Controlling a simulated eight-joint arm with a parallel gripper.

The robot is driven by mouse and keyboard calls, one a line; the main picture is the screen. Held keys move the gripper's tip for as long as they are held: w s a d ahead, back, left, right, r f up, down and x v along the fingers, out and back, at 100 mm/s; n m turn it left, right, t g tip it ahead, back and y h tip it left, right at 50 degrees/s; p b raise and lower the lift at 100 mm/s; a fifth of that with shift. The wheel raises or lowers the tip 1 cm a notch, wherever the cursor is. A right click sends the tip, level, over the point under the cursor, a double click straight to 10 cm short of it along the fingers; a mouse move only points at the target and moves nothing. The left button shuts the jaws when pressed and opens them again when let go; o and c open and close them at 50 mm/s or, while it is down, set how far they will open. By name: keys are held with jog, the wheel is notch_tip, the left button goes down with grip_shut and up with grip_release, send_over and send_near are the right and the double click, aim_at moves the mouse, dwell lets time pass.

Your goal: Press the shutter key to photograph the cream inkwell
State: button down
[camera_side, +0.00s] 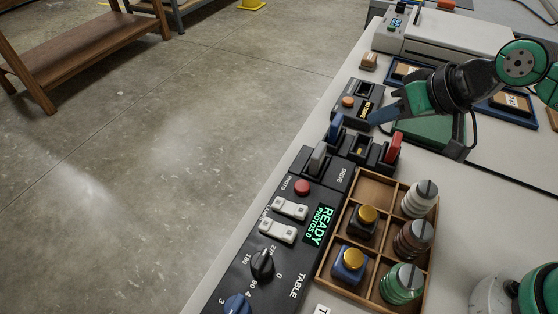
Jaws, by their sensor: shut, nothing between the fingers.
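My gripper (374,119) is shut and empty, above the small black box and lever slots at the upper middle. A red round button (302,187) beside the word PHOTO sits on the black control panel (327,190), well below and left of my gripper. The panel's green display (318,226) reads READY, PHOTOS 0. No square cream inkwell shows clearly. A whitish ribbed jar (414,207) stands in the wooden tray (322,276). Square inkwells with gold caps, one black (357,229) and one blue (344,269), stand there too.
Grey (318,157), blue (336,127) and red (393,147) levers rise between my gripper and the panel. White rocker keys (284,219) and a black knob (262,264) lie below the button. A black box with an orange button (348,101) stands beyond.

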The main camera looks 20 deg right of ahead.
jog(key=s+d+r+h, duration=0.1)
jog(key=s+d+h, duration=0.2)
jog(key=d, duration=0.6)
jog(key=shift+s+r+m, duration=0.15)
jog(key=shift+s+m, duration=0.05)
jog(key=shift+m, duration=0.1)
notch_tip(320, 180, up, 4)
jog(key=m+g, duration=0.7)
jog(key=m, duration=0.2)
send_over(302, 184)
jog(key=shift+w+d+f, duration=0.1)
jog(key=shift+d+f, duration=0.1)
jog(key=shift+f, duration=0.15)
notch_tip(302, 184, down, 14)
jog(key=shift+a+r, duration=0.1)
jog(key=shift+a, duration=0.05)
